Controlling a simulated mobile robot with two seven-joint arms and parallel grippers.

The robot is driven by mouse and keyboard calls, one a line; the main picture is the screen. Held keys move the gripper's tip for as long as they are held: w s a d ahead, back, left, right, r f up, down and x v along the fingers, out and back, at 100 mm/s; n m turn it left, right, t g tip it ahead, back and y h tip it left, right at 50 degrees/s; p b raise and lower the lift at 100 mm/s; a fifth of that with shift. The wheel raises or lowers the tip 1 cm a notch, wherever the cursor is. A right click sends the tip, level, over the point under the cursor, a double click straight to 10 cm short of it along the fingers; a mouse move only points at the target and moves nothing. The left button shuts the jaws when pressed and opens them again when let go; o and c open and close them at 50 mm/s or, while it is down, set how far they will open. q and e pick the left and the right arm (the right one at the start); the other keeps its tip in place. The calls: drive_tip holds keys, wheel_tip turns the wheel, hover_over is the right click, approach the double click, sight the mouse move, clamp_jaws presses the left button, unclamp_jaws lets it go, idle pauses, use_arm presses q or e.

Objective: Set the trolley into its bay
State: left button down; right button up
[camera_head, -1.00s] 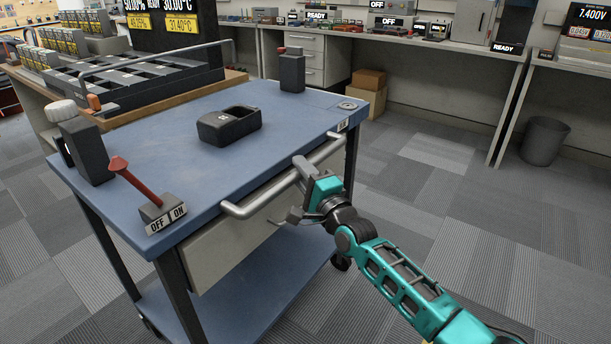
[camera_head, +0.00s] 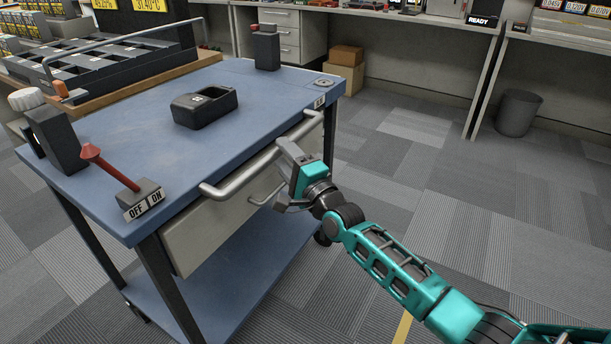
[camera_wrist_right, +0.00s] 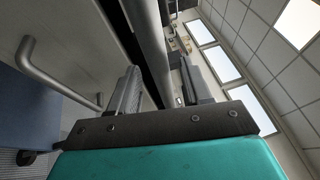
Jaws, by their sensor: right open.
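The trolley (camera_head: 150,140) has a blue top, dark legs, a lower blue shelf and a pale drawer. It stands left of centre in the head view. Its grey push handle (camera_head: 235,185) runs along the near side. My right gripper (camera_head: 288,180) is at the handle's right half, fingers open. In the right wrist view the handle bar (camera_wrist_right: 150,45) passes between the two spread fingers (camera_wrist_right: 160,90); I cannot tell whether they touch it. My left gripper is out of view. I cannot pick out the bay with certainty.
On the trolley are a black holder (camera_head: 205,108), a red lever on an OFF/ON block (camera_head: 140,200) and two dark upright units. A wooden bench (camera_head: 90,100) with a rack stands close behind left. A bin (camera_head: 518,113) and boxes (camera_head: 345,70) are further back. Carpet at right is clear, with a yellow floor stripe (camera_head: 403,328).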

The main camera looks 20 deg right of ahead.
use_arm(q)
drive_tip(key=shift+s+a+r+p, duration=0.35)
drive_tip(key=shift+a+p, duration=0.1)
drive_tip(key=shift+p, duration=0.55)
use_arm(e)
drive_tip(key=v, duration=1)
drive_tip(key=shift+s, duration=0.3)
drive_tip(key=s+a+f+n+g+h, duration=0.15)
drive_tip(key=s+f+n+g, duration=0.25)
drive_tip(key=s+f+n, duration=0.45)
drive_tip(key=s+a+f+n+g+h, duration=0.15)
drive_tip(key=s+f+n+g, duration=0.35)
drive_tip(key=s+n, duration=0.6)
use_arm(q)
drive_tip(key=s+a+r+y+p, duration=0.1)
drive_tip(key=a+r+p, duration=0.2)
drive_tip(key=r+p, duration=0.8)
drive_tip(key=p, duration=0.4)
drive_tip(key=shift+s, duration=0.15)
use_arm(e)
drive_tip(key=s+d+r+m, duration=0.1)
drive_tip(key=d+r, duration=0.1)
drive_tip(key=r, duration=0.3)
drive_tip(key=s+d+r+h, duration=0.1)
drive_tip(key=r, duration=0.4)
drive_tip(key=shift+s+d+r+m+t+h, duration=0.25)
drive_tip(key=shift+s+d+m+t+h, duration=0.05)
drive_tip(key=shift+s+d+m+t, duration=0.1)
